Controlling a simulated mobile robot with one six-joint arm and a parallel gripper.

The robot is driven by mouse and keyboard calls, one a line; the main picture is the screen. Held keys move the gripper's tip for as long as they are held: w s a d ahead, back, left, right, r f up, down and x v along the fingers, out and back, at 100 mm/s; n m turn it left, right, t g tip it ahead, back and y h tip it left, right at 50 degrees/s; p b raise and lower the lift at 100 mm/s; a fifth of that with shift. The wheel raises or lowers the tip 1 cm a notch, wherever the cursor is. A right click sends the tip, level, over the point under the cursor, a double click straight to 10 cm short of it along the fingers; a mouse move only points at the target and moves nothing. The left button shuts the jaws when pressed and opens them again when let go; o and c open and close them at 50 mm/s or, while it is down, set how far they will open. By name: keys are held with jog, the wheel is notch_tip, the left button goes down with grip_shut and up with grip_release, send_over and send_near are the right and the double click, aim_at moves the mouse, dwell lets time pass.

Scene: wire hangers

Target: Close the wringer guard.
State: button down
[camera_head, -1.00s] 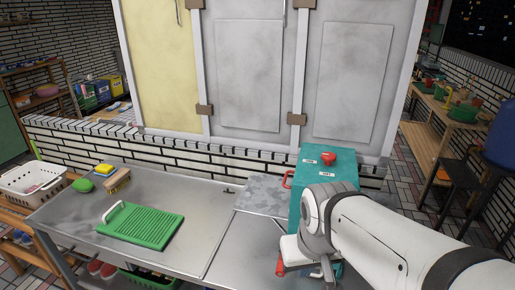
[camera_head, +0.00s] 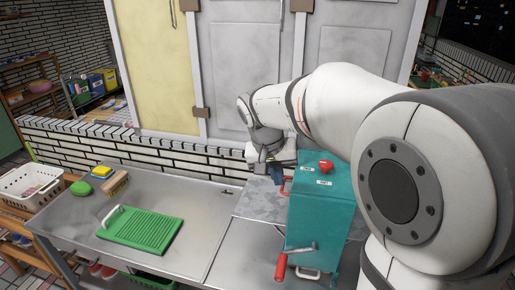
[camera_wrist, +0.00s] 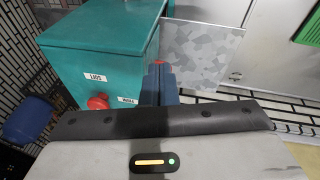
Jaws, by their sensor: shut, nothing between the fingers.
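The wringer is a teal box (camera_head: 322,215) at the right end of the steel counter, with a red knob (camera_head: 326,166) on its top. A grey mottled panel (camera_head: 262,198) sticks out flat from its left side; I cannot tell for certain that it is the guard. A red handle (camera_head: 287,185) shows at the box's left edge. My gripper (camera_head: 277,173) is shut and empty, behind and above this handle, apart from the counter. In the wrist view, its dark blue fingers (camera_wrist: 161,84) overlap the box's edge, with the panel (camera_wrist: 200,55) beyond; contact is unclear.
A crank with a red grip (camera_head: 281,266) hangs at the box's front. A green ribbed washboard (camera_head: 140,227) lies on the counter at left, with a brush (camera_head: 116,183) and sponges behind it. A low brick wall and grey doors stand behind. The counter's middle is clear.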

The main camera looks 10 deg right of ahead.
jog(key=w+a+r+m+h+p, duration=0.2)
jog(key=w+a, duration=0.3)
jog(key=w, duration=0.6)
jog(key=s+d+p+x, duration=0.2)
jog(key=p+x, duration=0.1)
jog(key=x, duration=1)
jog(key=shift+w+r+p, duration=0.25)
jog(key=shift+r+p, duration=0.05)
jog(key=shift+r, duration=0.05)
jog(key=shift+d, duration=0.1)
jog(key=shift+s+d+f+b, duration=0.1)
jog(key=shift+d+f+b, duration=0.3)
jog(key=shift+b, duration=0.8)
jog(key=shift+s, duration=0.15)
jog(key=shift+a, duration=0.1)
